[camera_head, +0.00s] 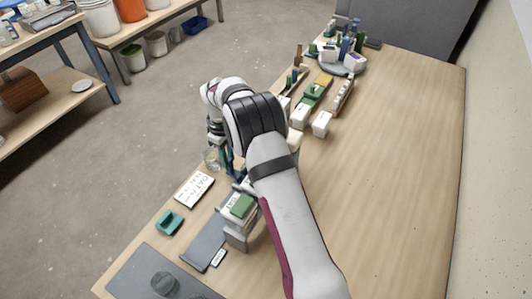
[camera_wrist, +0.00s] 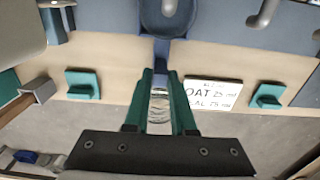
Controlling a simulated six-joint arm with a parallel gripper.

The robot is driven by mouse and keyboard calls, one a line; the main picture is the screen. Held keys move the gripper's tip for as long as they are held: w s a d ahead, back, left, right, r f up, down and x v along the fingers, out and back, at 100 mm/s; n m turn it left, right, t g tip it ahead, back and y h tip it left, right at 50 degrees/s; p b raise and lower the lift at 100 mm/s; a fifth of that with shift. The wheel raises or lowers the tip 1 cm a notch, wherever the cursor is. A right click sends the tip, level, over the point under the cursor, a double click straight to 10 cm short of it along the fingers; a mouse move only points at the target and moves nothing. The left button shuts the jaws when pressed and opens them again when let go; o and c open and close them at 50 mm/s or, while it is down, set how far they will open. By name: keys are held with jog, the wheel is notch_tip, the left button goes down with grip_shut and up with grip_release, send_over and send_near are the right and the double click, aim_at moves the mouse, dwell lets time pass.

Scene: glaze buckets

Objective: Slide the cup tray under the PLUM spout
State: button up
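In the wrist view a blue tray-like piece (camera_wrist: 166,18), which looks like the cup tray, has a rounded body and a narrow handle. The handle lies between the two green fingers of my gripper (camera_wrist: 161,75), with no clear gap at either side. A clear, ringed glass shape (camera_wrist: 159,105) shows between the fingers lower down. In the head view my arm hides most of the gripper and tray; a clear glass (camera_head: 212,158) stands beside it at the table's left edge. No PLUM label can be read.
A white card reading OAT (camera_head: 194,189) and a teal block (camera_head: 169,221) lie near the table's left edge. A dispenser with a green top (camera_head: 241,207) stands close to my arm. The table's right side is clear.

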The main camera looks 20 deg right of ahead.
jog(key=o, duration=0.3)
jog(key=shift+r, duration=0.15)
notch_tip(320, 180, up, 6)
jog(key=shift+r, duration=0.35)
